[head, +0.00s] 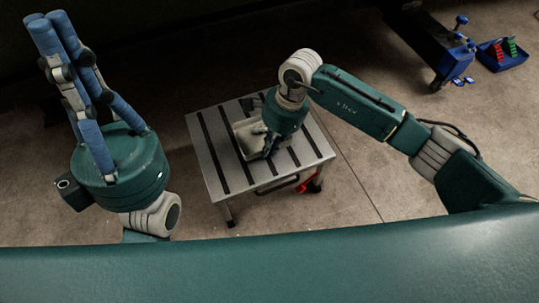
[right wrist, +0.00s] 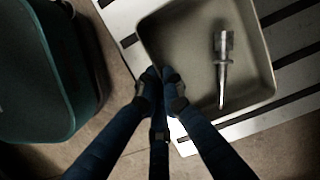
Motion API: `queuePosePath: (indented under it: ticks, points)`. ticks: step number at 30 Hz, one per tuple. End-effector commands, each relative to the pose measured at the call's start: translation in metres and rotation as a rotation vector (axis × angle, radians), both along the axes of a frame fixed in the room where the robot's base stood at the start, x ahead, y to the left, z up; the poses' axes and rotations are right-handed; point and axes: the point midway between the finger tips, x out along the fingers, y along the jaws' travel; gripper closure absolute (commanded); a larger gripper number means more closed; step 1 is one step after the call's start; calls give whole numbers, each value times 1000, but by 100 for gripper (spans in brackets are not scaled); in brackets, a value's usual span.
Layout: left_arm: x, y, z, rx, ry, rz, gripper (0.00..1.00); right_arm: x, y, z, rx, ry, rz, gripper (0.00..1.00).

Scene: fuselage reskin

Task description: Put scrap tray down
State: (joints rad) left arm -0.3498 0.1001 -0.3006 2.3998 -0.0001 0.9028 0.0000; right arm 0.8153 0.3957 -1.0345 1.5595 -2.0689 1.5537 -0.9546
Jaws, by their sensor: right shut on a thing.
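The scrap tray (head: 243,143) is a shallow beige tray with raised walls, at the middle of the slatted cart top in the head view. In the right wrist view the tray (right wrist: 185,75) holds a metal tool-like piece (right wrist: 222,65). My right gripper (head: 268,153) points down at the tray and partly covers it. Its blue fingers (right wrist: 160,80) are shut on the tray's near-left rim. I cannot tell if the tray touches the cart top.
A blue bin (head: 502,54) with red and green items stands on the floor at the upper right, beside blue-and-dark equipment (head: 440,50). Concrete floor surrounds the cart.

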Motion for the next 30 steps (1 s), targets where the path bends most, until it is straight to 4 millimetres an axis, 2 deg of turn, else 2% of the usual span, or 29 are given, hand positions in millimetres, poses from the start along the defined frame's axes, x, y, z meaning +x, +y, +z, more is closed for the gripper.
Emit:
queuePosePath:
  ticks: [1, 3, 7, 19, 20, 22, 30]
  points:
    - [0, 0, -6, 0, 1, 0, 100, -1, 0, -13, 0, 4, -1, 100]
    - [0, 0, -11, 0, 1, 0, 100, -1, 1, -27, 1, 4, -2, 100]
    - [0, 0, -17, 1, 2, 0, 100, -1, 0, -45, 0, 3, -2, 100]
    - [1, -1, -21, 1, 4, 0, 100, 0, 0, -49, 0, 0, -1, 100]
    - [1, -1, -19, 2, 5, 0, 100, 0, 0, -49, 0, 1, -1, 90]
    - [2, -1, -19, 2, 4, 0, 100, 0, 0, -48, 0, 1, -2, 76]
    - [1, 0, -18, 2, 1, 0, 100, -1, 0, -48, -1, 2, 0, 75]
